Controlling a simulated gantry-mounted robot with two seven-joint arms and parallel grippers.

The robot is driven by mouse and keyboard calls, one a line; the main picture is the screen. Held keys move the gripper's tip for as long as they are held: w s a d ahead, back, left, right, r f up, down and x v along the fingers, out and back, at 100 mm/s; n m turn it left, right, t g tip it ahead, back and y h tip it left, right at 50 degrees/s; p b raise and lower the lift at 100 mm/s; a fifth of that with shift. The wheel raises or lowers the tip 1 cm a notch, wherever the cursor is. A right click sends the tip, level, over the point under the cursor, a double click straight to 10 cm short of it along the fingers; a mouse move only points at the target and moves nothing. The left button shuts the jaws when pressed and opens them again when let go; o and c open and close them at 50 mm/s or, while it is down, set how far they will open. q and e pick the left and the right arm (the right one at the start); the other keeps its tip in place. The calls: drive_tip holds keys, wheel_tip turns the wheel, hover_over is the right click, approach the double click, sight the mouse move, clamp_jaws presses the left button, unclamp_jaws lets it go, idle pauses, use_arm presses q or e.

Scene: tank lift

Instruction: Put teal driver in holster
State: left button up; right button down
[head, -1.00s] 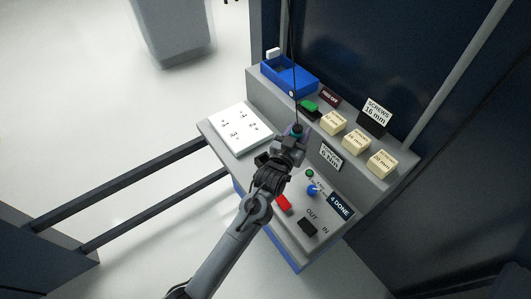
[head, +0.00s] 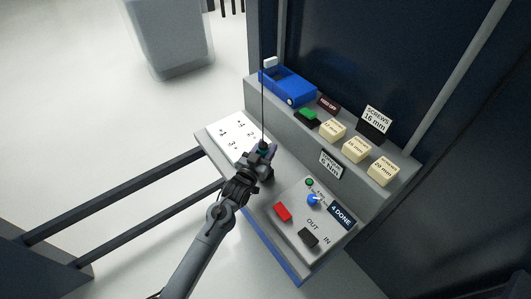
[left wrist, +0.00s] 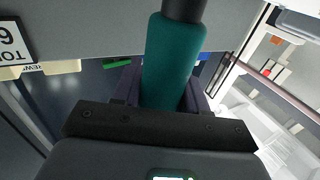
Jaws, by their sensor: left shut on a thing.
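My left gripper (head: 265,151) is shut on the teal driver, at the right edge of the white plate. In the left wrist view the teal driver (left wrist: 173,62) stands between my dark purple fingers, with its black end toward the top of the picture. In the head view the driver is mostly hidden by the gripper, and a thin dark cord (head: 263,105) runs up from it. I cannot pick out the holster with certainty. My right gripper is not in view.
A white plate (head: 225,130) with small dark marks lies on the console. The raised shelf behind holds a blue bin (head: 284,82), a green-topped block (head: 308,114) and cream screw boxes (head: 355,150). A panel with a red button (head: 283,211) is at the right.

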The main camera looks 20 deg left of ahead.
use_arm(q)
drive_tip(key=shift+f, duration=0.75)
drive_tip(key=shift+f, duration=0.1)
drive_tip(key=o, duration=1.1)
drive_tip(key=shift+f, duration=0.1)
drive_tip(key=shift+c, duration=0.2)
drive_tip(key=shift+r, duration=0.25)
drive_tip(key=s+f+g, duration=0.2)
drive_tip(key=s+g, duration=0.3)
drive_tip(key=s, duration=0.9)
drive_tip(key=s+f+g+y+p, duration=0.1)
drive_tip(key=s+g, duration=0.3)
drive_tip(key=s, duration=1)
drive_tip(key=s+f+g+p, duration=0.1)
drive_tip(key=s+g, duration=0.4)
drive_tip(key=s, duration=0.9)
drive_tip(key=shift+s+a+f+m+g+y, duration=0.2)
drive_tip(key=shift+a+f+m+g+y, duration=0.15)
drive_tip(key=shift+f, duration=0.45)
